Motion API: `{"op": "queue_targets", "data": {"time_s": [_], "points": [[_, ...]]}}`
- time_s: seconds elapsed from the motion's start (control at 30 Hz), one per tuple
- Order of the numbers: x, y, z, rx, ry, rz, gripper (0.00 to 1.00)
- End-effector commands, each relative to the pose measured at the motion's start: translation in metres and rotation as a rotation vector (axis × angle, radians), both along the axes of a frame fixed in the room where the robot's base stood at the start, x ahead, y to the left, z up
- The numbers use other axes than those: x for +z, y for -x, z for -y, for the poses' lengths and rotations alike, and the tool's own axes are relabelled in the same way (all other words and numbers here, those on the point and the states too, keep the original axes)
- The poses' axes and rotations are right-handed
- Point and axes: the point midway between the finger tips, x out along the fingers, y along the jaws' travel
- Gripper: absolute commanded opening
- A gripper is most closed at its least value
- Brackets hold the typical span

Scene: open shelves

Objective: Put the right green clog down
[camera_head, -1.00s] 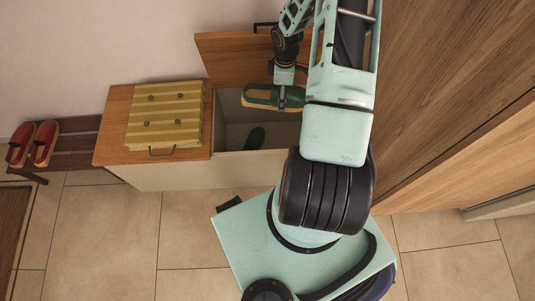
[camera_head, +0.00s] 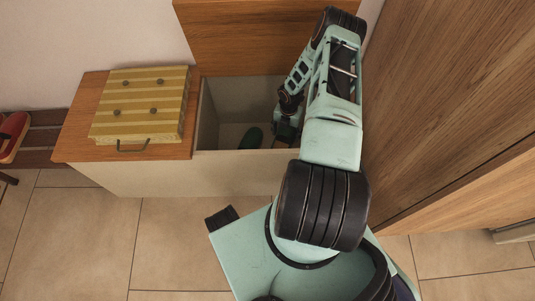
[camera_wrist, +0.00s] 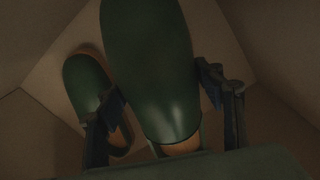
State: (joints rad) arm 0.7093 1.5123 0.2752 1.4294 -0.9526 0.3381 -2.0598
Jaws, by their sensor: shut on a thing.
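My gripper (camera_wrist: 162,95) is shut on the right green clog (camera_wrist: 150,65), with one finger on each side of it in the wrist view. In the head view my gripper (camera_head: 287,128) is down inside the open bench compartment (camera_head: 207,112), and the held clog is mostly hidden there by my arm. The other green clog (camera_head: 252,138) lies on the compartment floor, left of my gripper. It also shows in the wrist view (camera_wrist: 84,88), left of and below the held clog. I cannot tell whether the held clog touches the floor.
The raised wooden lid (camera_head: 240,40) stands behind the compartment. A yellow striped box (camera_head: 142,105) with a handle sits on the bench top (camera_head: 78,130) at left. Red shoes (camera_head: 14,135) rest on a low rack at far left. A wooden cabinet (camera_head: 450,90) stands close at right.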

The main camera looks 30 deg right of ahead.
Motion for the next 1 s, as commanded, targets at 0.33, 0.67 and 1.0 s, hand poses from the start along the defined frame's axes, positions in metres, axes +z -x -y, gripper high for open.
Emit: {"op": "queue_targets", "data": {"time_s": [0.33,0.67,1.0], "points": [[-0.06,0.0,0.0,0.009,0.001,0.001,0.23],[-0.096,0.001,0.0,0.008,0.001,-0.001,0.23],[-0.1,0.0,0.0,0.008,0.001,0.001,0.23]]}}
